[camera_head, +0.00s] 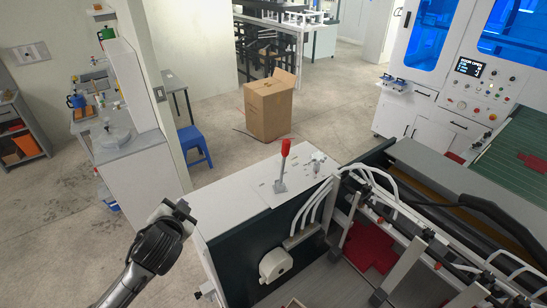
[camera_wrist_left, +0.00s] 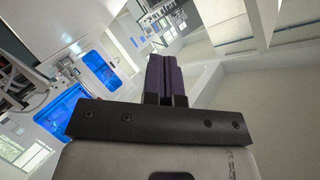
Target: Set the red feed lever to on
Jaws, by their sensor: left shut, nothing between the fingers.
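The red feed lever (camera_head: 286,148) has a red grip on a thin metal stem. It stands nearly upright, leaning slightly right, on the white top (camera_head: 241,182) of the box former. My left gripper is at the end of the arm at lower left, left of the lever and well apart from it. Its fingers are hard to make out in the head view. In the left wrist view the left gripper (camera_wrist_left: 166,76) shows its dark fingers shut together with nothing between them. The lever cannot be made out there. My right gripper is not in view.
Small controls (camera_head: 316,164) sit right of the lever. White hoses (camera_head: 327,193) and the machine frame lie at front right. A cardboard box (camera_head: 268,108) and a blue stool (camera_head: 194,143) stand on the floor behind. A white cabinet (camera_head: 137,180) stands at left.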

